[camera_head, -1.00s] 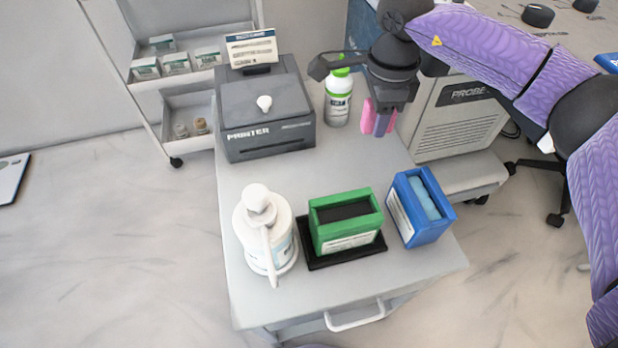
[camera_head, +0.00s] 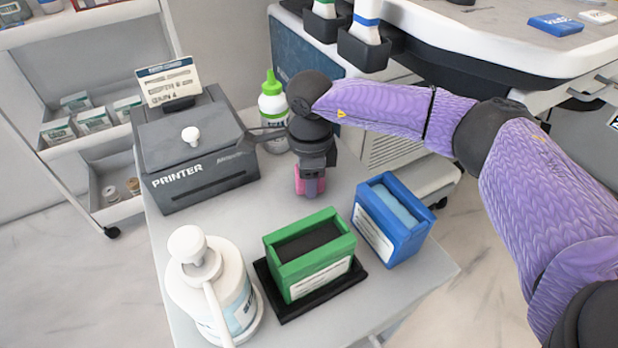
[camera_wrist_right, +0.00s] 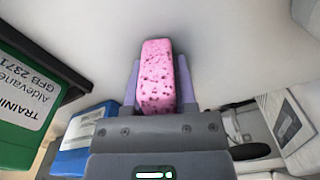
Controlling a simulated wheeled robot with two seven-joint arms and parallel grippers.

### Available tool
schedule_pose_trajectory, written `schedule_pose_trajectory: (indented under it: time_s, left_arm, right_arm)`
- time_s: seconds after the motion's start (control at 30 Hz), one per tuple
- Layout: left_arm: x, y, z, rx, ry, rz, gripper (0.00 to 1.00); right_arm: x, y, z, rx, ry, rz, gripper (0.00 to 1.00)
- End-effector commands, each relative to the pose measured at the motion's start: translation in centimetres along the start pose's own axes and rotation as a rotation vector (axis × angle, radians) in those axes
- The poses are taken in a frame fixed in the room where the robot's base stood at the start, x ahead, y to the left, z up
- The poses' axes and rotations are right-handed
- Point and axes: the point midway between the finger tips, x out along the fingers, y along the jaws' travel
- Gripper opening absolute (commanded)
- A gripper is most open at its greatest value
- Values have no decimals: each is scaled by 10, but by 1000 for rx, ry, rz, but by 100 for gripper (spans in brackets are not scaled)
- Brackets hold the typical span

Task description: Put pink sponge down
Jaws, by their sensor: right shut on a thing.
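My right gripper (camera_head: 312,192) is shut on the pink sponge (camera_head: 299,181), pointing down over the grey tabletop (camera_head: 215,223). In the right wrist view, the speckled sponge (camera_wrist_right: 156,75) stands between the two fingers (camera_wrist_right: 156,90), its far end clear of them. The sponge is low, close to the tabletop; I cannot tell whether it touches. It is behind the green box and right of the printer. My left gripper is out of view.
The green box (camera_head: 312,280) on a black base and the blue box (camera_head: 375,237) with light-blue contents stand in front. A white pump bottle (camera_head: 190,290) is front left, the printer (camera_head: 170,183) back left. A green-capped bottle (camera_head: 272,103) stands behind my gripper.

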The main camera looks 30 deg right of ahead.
Motion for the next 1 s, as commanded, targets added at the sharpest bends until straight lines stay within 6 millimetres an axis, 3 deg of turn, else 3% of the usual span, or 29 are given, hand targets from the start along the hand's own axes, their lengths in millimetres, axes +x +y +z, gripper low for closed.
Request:
schedule_pose_trajectory:
  time_s: [0.03,0.17,0.47,0.57,0.8,1.0]
  left_arm:
    - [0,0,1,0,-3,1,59]
    - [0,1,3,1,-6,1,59]
    - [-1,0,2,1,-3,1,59]
    - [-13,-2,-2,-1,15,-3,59]
    - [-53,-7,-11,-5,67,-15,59]
    - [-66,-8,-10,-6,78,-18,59]
  right_arm:
    - [1,0,0,0,0,0,41]
    - [0,0,0,-1,0,0,68]
    - [-2,0,0,-1,0,-1,70]
    - [-24,0,0,0,-2,-6,70]
    - [-96,0,0,-1,-5,-9,70]
    - [-123,0,0,-2,-1,-3,70]
